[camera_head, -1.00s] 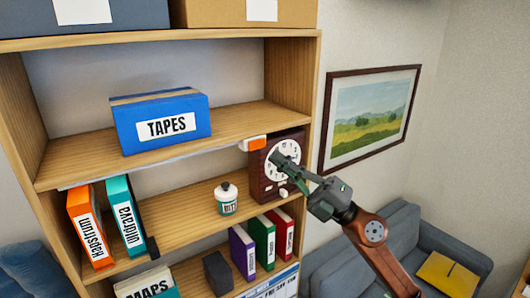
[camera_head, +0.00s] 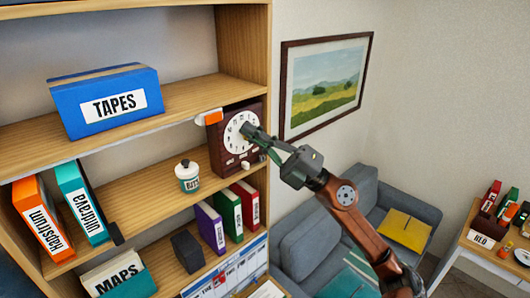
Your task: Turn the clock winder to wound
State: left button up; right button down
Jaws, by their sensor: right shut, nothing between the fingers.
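The clock (camera_head: 223,154) is a dark brown wooden box with a round white dial (camera_head: 240,133). It stands at the right end of the middle shelf. A small pale knob (camera_head: 247,165) shows low on its front, probably the winder; its setting is too small to read. My right gripper (camera_head: 247,131) is shut and empty. Its tips are in front of the dial and cover its right part, above the knob. I cannot tell whether they touch the clock. My left gripper is not in view.
A small jar (camera_head: 187,177) stands left of the clock. Binders (camera_head: 210,226) stand on the shelf below. A blue TAPES box (camera_head: 104,101) is on the upper shelf. A framed picture (camera_head: 324,83) hangs at right.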

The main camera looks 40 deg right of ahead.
aim_at(261, 158)
jog(key=z, duration=1.2)
